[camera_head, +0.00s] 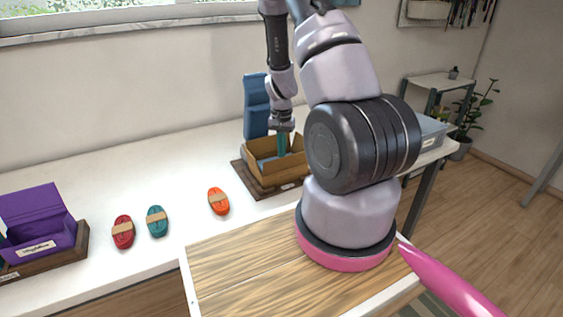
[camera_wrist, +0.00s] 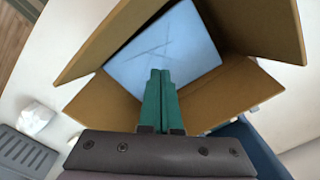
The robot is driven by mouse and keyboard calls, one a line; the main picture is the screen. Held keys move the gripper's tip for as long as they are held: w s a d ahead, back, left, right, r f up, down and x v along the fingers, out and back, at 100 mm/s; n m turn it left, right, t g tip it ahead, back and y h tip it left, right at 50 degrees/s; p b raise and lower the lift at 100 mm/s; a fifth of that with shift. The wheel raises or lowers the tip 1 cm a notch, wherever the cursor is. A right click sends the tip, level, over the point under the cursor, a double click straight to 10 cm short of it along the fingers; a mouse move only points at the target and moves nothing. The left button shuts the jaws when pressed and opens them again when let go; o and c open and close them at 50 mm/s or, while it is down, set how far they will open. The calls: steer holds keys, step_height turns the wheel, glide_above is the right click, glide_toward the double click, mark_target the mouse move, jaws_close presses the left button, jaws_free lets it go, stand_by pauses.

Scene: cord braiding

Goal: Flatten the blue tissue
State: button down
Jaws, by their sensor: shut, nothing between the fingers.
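The blue tissue (camera_wrist: 165,48) is a pale blue sheet with a few crease lines, lying inside an open cardboard box (camera_wrist: 262,84) in the wrist view. In the head view the box (camera_head: 261,146) stands on a dark wooden base with a blue lid or panel behind it. My gripper (camera_wrist: 160,74) has green fingers, shut and empty, pointing into the box over the near part of the tissue. It also shows in the head view (camera_head: 282,152). I cannot tell whether the fingertips touch the tissue. The fingers hide a small part of the sheet.
Red (camera_head: 123,232), teal (camera_head: 157,221) and orange (camera_head: 218,201) cord bundles lie on the white table (camera_head: 120,175). An open purple box (camera_head: 38,222) stands at the left. A grey bin (camera_head: 430,131) is at the right end. The table between the boxes is otherwise clear.

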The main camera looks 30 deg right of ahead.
step_height(320, 180, up, 8)
stand_by(0.9)
stand_by(0.3)
steer(key=s+a+r+n+t+y, duration=0.15)
steer(key=a+r, duration=0.25)
steer(key=r, duration=0.6)
steer(key=s+a+r+t, duration=0.2)
steer(key=s+a+r, duration=0.15)
steer(key=r, duration=0.65)
steer(key=s+a+r+n+t, duration=0.1)
steer(key=s+a+r+t, duration=0.1)
steer(key=s+r, duration=0.4)
steer(key=s+a+r+n+t, duration=0.1)
steer(key=s+a+r+n, duration=0.1)
steer(key=s+r, duration=0.5)
steer(key=shift+s+a+r+t, duration=0.3)
steer(key=shift+s+a+t, duration=0.05)
steer(key=shift+s+a, duration=0.55)
